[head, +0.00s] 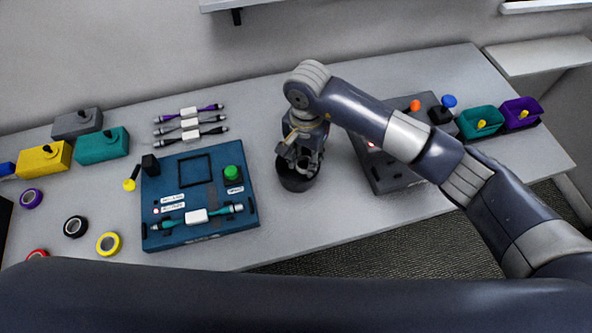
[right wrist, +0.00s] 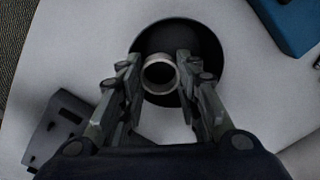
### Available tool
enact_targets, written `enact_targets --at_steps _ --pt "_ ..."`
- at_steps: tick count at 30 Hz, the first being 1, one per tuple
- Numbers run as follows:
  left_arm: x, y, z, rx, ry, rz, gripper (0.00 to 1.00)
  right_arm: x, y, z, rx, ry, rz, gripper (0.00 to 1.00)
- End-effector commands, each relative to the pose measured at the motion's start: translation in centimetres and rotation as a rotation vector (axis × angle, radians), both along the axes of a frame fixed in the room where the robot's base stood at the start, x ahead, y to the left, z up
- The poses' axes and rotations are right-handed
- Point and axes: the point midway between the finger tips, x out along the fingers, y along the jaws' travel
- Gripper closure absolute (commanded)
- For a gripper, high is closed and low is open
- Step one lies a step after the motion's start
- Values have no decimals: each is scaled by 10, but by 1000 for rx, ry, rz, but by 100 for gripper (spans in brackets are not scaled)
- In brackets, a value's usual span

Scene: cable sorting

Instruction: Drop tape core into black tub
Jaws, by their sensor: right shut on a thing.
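The tape core, a pale grey ring (right wrist: 159,74), is held between the fingertips of my right gripper (right wrist: 158,72) in the right wrist view. The black tub (right wrist: 205,42) is round and lies directly behind the ring in that view, so the ring appears over its opening. In the head view the tub (head: 297,182) stands on the table, below my right gripper (head: 299,158), which partly covers it. The height of the core above the rim is hard to tell. My left gripper is not in view.
A blue board (head: 160,228) with a green button (head: 232,173) lies left of the tub. A dark grey panel (head: 392,180) lies to the right, partly behind my arm. Coloured tape rolls, boxes and cables sit at the left; teal (head: 480,122) and purple bins (head: 521,113) at the right.

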Motion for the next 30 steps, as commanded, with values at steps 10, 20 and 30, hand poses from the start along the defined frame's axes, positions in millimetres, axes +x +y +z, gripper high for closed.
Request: enact_targets --at_steps 10,20,30 --pt "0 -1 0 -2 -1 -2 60 0 0 0 0 0 0 46" --pt "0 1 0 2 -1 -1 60 2 0 25 0 -6 1 46" --pt "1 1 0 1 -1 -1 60 1 0 94 -1 -4 0 46"
